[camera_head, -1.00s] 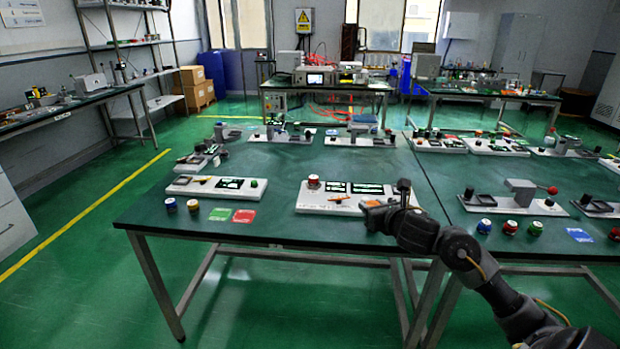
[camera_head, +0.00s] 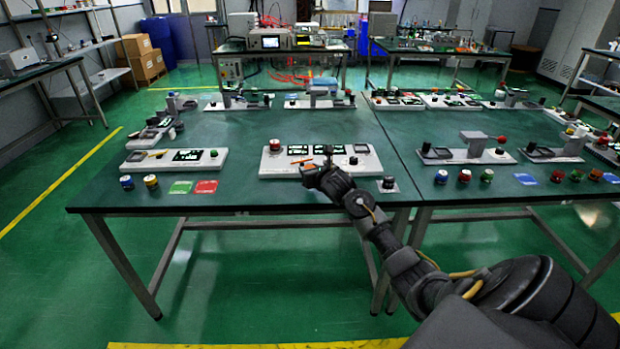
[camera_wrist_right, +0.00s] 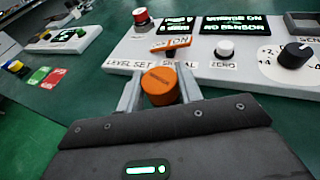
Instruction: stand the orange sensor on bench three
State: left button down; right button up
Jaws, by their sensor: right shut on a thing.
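In the right wrist view, the orange sensor (camera_wrist_right: 160,85) is a short round cylinder held between the two grey fingers of my right gripper (camera_wrist_right: 158,90). The gripper also shows in the head view (camera_head: 313,172), at the front edge of a white panel (camera_head: 275,165) on the green table. The sensor cannot be made out in the head view. Which bench number this is cannot be read. My left gripper is not in view.
Another white panel (camera_head: 180,160) lies to the left. Blue and yellow knobs (camera_head: 138,182) and green and red cards (camera_head: 193,187) lie before it. A small black-knobbed piece (camera_head: 388,185) sits right of my gripper. Bare table (camera_head: 245,130) lies behind the panels.

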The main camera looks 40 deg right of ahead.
notch_tip(320, 180, down, 3)
jog(key=shift+w+r+p, duration=0.1)
jog(key=shift+r+p, duration=0.1)
jog(key=shift+p, duration=0.15)
jog(key=shift+f, duration=0.3)
jog(key=shift+f, duration=0.15)
jog(key=o, duration=1)
